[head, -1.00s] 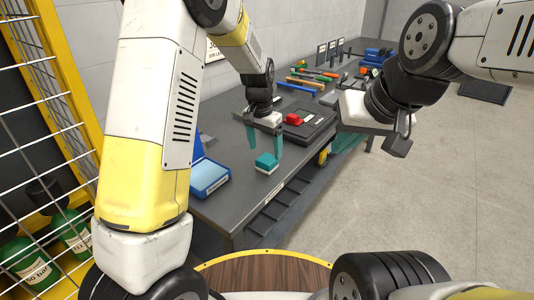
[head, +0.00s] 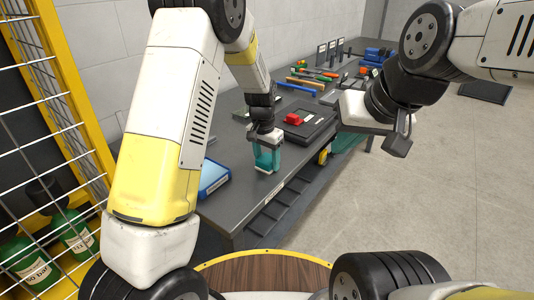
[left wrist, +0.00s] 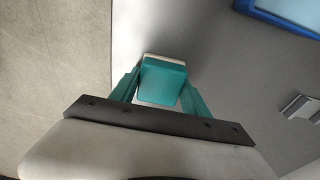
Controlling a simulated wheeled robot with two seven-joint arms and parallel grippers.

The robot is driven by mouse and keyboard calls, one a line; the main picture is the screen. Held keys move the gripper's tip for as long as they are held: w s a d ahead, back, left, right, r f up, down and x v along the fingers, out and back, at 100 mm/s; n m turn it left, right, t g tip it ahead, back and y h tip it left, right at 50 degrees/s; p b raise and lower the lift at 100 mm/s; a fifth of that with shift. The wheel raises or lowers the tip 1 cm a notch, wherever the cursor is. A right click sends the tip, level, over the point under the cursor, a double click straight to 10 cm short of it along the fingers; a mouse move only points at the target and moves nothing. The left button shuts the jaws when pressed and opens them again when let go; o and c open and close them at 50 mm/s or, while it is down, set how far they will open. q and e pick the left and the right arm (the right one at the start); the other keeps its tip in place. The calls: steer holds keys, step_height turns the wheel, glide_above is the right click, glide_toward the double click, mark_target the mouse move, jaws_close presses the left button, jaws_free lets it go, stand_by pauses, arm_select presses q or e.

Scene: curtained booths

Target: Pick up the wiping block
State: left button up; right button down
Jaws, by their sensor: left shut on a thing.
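The wiping block (head: 265,161) is a small teal block with a pale base, on the near part of the grey bench top (head: 236,194). My left gripper (head: 267,164) points down over it, with its teal fingers on either side. In the left wrist view the block (left wrist: 163,82) sits between the two fingertips (left wrist: 160,88), and the gripper is shut on it. I cannot tell whether the block's base still touches the bench.
A blue tray (head: 214,180) lies left of the block, close by. Behind it are a dark case with a red object (head: 293,119) and several hand tools. A yellow-framed wire cage (head: 60,130) stands at the left.

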mark_target(268, 158)
arm_select(q)
steer(key=shift+c, duration=0.7)
steer(key=shift+r, duration=0.1)
step_height(268, 158, up, 3)
steer(key=shift+r, duration=0.15)
steer(key=s+a+r, duration=0.1)
steer(key=s, duration=1.5)
steer(key=shift+a+r, duration=0.15)
steer(key=shift+r, duration=0.1)
